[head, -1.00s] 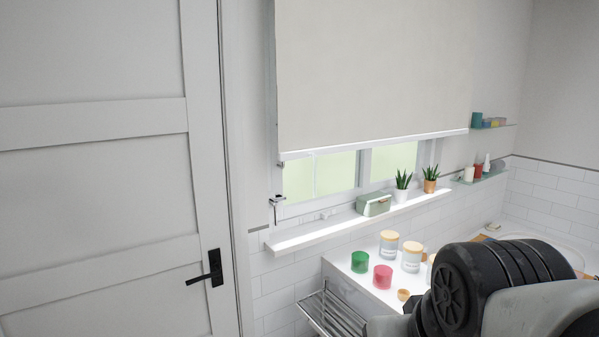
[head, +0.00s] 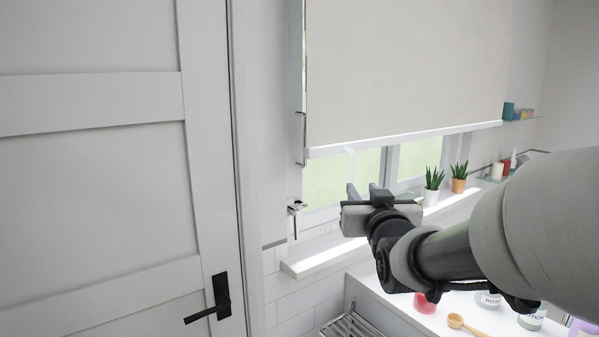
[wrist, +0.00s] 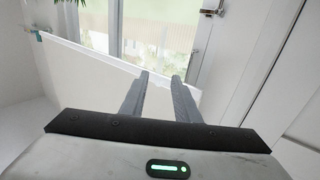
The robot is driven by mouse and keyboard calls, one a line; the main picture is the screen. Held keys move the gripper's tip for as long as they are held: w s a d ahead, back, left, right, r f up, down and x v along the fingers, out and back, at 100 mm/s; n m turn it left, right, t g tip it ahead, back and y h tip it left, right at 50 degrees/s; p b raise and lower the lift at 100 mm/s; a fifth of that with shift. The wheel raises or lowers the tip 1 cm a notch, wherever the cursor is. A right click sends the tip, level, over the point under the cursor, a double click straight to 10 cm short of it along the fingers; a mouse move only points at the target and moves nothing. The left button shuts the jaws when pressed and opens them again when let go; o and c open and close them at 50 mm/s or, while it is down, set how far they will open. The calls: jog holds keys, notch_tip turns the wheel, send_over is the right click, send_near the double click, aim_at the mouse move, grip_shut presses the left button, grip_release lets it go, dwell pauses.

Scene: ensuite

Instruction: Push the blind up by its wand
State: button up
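The cream blind (head: 405,70) hangs partly down over the window, with a pale bottom bar (head: 400,138).
A window handle (head: 295,208) is below the wand. The sill (head: 320,254) holds potted plants (head: 434,190); my arm hides part of it. A closed door (head: 100,170) with a black handle (head: 212,300) stands left.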

jog(key=w+p, duration=0.3)
jog(key=w, duration=1.3)
jog(key=shift+w, duration=0.15)
jog(key=shift+c, duration=0.5)
grip_shut()
